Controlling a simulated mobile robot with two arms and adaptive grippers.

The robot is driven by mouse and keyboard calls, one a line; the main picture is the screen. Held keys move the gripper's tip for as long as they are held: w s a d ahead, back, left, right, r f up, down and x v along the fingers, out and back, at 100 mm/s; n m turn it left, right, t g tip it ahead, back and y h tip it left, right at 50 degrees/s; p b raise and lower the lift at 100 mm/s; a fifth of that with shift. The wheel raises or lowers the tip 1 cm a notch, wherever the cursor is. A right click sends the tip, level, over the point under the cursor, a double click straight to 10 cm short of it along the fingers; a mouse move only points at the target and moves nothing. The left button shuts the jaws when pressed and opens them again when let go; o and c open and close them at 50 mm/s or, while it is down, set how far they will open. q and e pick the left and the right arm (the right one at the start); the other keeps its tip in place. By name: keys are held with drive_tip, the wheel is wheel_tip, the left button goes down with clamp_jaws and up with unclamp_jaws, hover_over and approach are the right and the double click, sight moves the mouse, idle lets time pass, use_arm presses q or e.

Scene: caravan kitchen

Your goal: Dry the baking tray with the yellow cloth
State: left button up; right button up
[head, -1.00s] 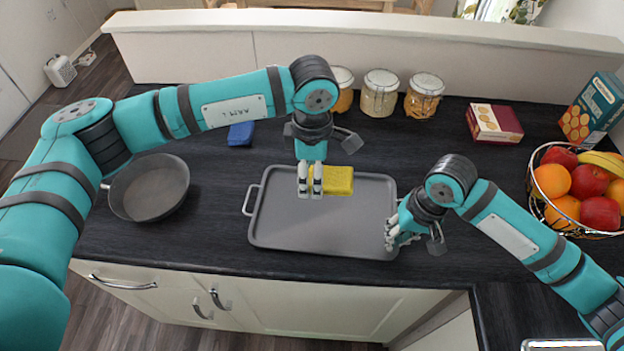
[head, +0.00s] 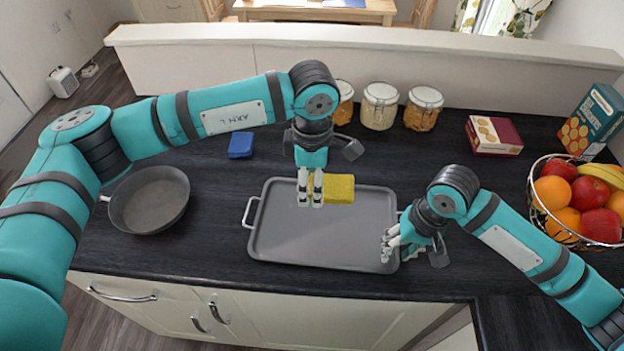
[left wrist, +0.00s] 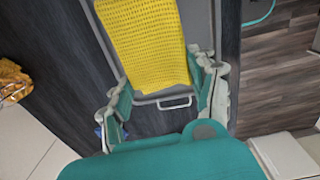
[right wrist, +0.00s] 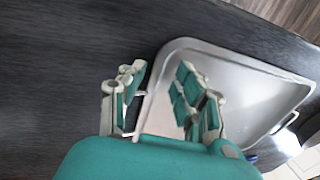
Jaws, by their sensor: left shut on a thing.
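The grey baking tray (head: 290,240) lies flat on the dark worktop. The yellow cloth (head: 340,189) is over the tray's far part; it also shows, with its waffle texture, in the left wrist view (left wrist: 147,40). My left gripper (head: 311,190) points down at the cloth's left end and is shut on it. I cannot tell whether the cloth touches the tray. My right gripper (head: 389,245) is at the tray's right edge. In the right wrist view its fingers (right wrist: 162,97) stand apart, with the tray's rim (right wrist: 152,92) between them. The tray's right handle is mostly hidden.
A dark pan (head: 150,200) stands left of the tray, with a blue item (head: 241,145) behind it. Jars (head: 380,106) line the back. A red box (head: 493,135), a teal carton (head: 592,120) and a fruit basket (head: 575,235) stand right. Worktop between pan and tray is clear.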

wheel_tip(320, 180, up, 11)
drive_tip(key=d, duration=0.2)
drive_tip(key=shift+r, duration=0.15)
drive_tip(key=shift+s, duration=0.1)
